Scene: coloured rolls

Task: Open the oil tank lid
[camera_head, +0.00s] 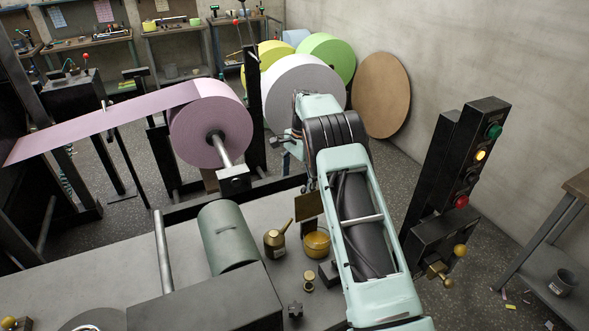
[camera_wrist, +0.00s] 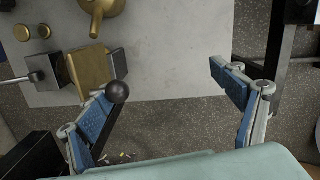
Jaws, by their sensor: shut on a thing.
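The oil container looks like the gold round bowl (camera_head: 317,243) on the bench, with a flat brown plate (camera_head: 308,207) standing upright behind it. In the wrist view a brown block-like plate (camera_wrist: 91,70) shows at upper left, with a gold can (camera_wrist: 97,12) above it. I cannot tell whether the knob is gripped. My arm hides the gripper in the head view.
A gold oil can (camera_head: 274,243) and a green cylinder (camera_head: 228,238) are on the bench. A pink roll (camera_head: 211,124) hangs behind. A black button post (camera_head: 455,170) stands at right.

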